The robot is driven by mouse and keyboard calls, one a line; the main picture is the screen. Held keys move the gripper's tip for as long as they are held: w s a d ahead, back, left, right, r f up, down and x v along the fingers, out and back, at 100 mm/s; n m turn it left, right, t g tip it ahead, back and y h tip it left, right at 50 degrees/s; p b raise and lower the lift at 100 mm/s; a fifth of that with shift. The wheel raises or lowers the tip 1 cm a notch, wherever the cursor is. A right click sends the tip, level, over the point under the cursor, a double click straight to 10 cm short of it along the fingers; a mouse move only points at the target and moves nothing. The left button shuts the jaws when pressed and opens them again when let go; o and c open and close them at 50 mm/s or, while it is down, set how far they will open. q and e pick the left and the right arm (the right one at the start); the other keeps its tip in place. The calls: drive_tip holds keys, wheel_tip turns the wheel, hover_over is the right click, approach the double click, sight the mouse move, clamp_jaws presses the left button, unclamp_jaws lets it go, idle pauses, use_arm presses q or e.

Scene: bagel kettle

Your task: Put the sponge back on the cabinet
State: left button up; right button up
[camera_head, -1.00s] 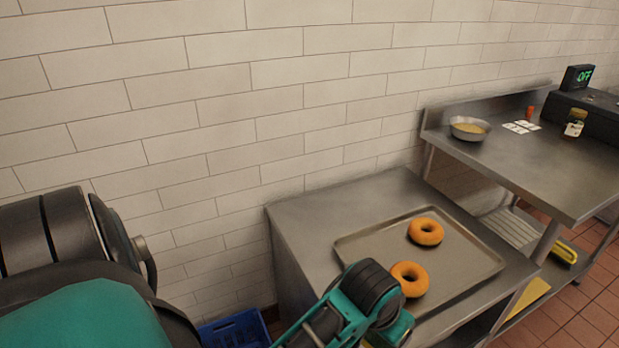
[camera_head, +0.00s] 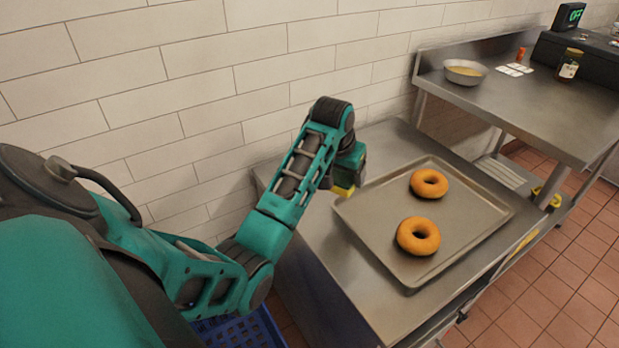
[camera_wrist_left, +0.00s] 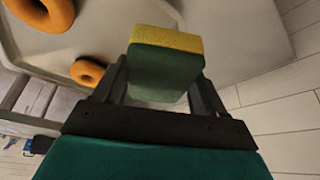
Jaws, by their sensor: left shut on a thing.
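My left gripper (camera_head: 346,180) is shut on the sponge (camera_head: 343,190), which shows as a small yellow strip under the gripper in the head view. In the left wrist view the sponge (camera_wrist_left: 166,62) is a green block with a yellow layer, gripped between both fingers. The gripper and sponge are over the steel cabinet top (camera_head: 325,240), just left of the tray. I cannot tell whether the sponge touches the cabinet top. My right gripper is not in view.
A metal tray (camera_head: 375,240) with two bagels (camera_head: 418,236) (camera_head: 429,183) covers much of the cabinet top. A higher steel counter (camera_head: 530,110) at the right holds a bowl (camera_head: 465,72) and a jar (camera_head: 570,64). The tiled wall runs close behind the cabinet. A blue crate (camera_head: 240,330) stands below.

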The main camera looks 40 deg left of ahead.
use_arm(q)
drive_tip(key=w+a+r+n+b, duration=0.1)
drive_tip(key=w+a+r+b, duration=0.15)
drive_tip(key=a, duration=0.35)
drive_tip(key=w+a+r+n+y+b, duration=0.1)
drive_tip(key=w+a+r, duration=0.15)
drive_tip(key=a, duration=0.25)
drive_tip(key=w+a+r+n+b, duration=0.1)
drive_tip(key=w+a+r+b, duration=0.1)
drive_tip(key=a+r, duration=0.3)
drive_tip(key=shift+g, duration=0.3)
drive_tip(key=f+b, duration=0.1)
drive_tip(key=f, duration=0.3)
drive_tip(key=f+b, duration=0.1)
drive_tip(key=f, duration=0.4)
drive_tip(key=f+b, duration=0.1)
drive_tip(key=f, duration=0.4)
drive_tip(key=shift+a+f, duration=0.15)
drive_tip(key=shift+a, duration=0.1)
drive_tip(key=shift+f+b, duration=0.85)
drive_tip(key=shift+f, duration=2.35)
drive_tip(key=shift+s+f, duration=0.1)
drive_tip(key=shift+f, duration=0.05)
drive_tip(key=o, duration=0.9)
drive_tip(key=shift+o, duration=0.2)
